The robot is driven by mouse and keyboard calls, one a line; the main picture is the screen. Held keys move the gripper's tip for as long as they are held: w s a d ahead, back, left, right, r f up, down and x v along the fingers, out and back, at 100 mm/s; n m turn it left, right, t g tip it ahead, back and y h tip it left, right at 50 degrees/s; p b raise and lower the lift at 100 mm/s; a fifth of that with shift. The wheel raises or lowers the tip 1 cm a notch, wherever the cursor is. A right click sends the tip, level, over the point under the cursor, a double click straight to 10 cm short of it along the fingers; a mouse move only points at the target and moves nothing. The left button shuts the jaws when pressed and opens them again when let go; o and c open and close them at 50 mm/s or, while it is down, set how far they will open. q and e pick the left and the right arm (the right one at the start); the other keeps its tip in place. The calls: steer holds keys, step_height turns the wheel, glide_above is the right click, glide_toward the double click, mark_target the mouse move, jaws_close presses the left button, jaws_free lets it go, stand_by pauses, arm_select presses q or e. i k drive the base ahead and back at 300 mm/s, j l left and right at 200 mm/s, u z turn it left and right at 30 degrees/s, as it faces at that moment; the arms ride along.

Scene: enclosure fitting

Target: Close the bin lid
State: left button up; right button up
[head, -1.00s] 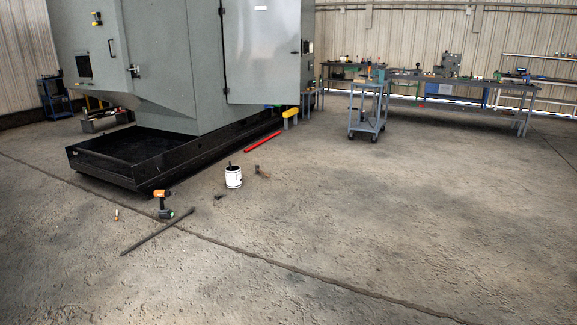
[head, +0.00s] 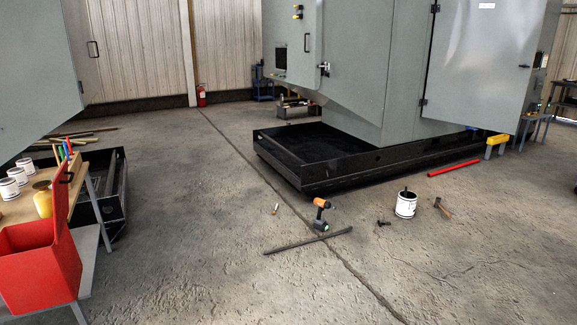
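A red bin (head: 38,280) is at the lower left of the head view, beside a wooden-topped table. Its red lid (head: 66,201) stands up, raised at the right side of the bin, with a dark handle near its top. The bin's left part is cut off by the picture edge. Neither of my grippers shows in the head view.
The table (head: 25,208) holds white cans (head: 9,189), a yellow bottle (head: 42,199) and several coloured sticks. A drill (head: 320,214), a bar (head: 308,241) and a white bucket (head: 405,204) lie or stand on the floor.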

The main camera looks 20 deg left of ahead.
mark_target(60, 182)
steer(key=i+j+u, duration=0.2)
steer(key=i+u, duration=0.75)
steer(key=i+l+u, duration=0.15)
steer(key=i+u, duration=0.3)
steer(key=i+j+u, duration=0.15)
steer(key=i+u, duration=0.2)
steer(key=i, duration=0.15)
steer(key=i+u, duration=0.35)
steer(key=i, duration=0.15)
steer(key=i+u, duration=0.35)
steer(key=i, duration=0.15)
steer(key=l+u, duration=0.35)
steer(key=k+l+u, duration=0.1)
steer(key=u, duration=0.25)
